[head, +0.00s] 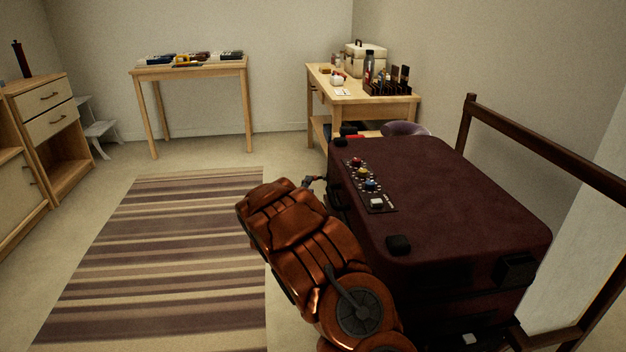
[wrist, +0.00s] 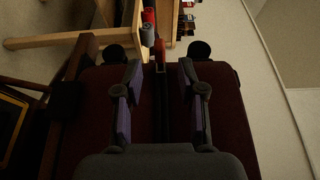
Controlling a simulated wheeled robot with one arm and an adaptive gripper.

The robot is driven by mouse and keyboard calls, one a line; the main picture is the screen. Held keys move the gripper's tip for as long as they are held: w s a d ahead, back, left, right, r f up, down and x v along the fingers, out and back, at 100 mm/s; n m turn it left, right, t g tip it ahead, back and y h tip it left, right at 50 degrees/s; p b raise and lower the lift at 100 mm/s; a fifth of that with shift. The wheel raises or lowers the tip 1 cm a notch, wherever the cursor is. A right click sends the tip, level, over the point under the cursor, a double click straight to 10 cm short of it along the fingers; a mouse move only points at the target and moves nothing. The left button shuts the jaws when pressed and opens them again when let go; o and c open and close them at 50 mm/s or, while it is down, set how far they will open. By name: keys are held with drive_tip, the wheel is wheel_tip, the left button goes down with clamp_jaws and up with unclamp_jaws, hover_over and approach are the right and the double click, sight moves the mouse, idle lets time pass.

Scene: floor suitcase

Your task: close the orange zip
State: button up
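The dark maroon suitcase (head: 450,195) stands at the right in the head view, closed-looking on top. The wrist view shows a maroon side of it (wrist: 225,110) with a dark strip (wrist: 160,105) down the middle. A small reddish tab (wrist: 158,52) shows at the strip's far end; I cannot tell whether it is the orange zip's pull. My gripper (wrist: 160,70) is open, its two fingers on either side of the strip, with nothing visible between them. In the head view my copper arm hides most of the gripper and the suitcase's near left side.
A panel of coloured knobs (head: 370,185) lies on the suitcase top. A dark wooden rail (head: 540,150) runs along its right. A workbench (head: 345,95) with bottles and boxes stands behind. The striped rug (head: 160,260) at left is clear.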

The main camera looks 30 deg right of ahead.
drive_tip(key=shift+b+x, duration=0.4)
drive_tip(key=shift+x, duration=2.7)
clamp_jaws()
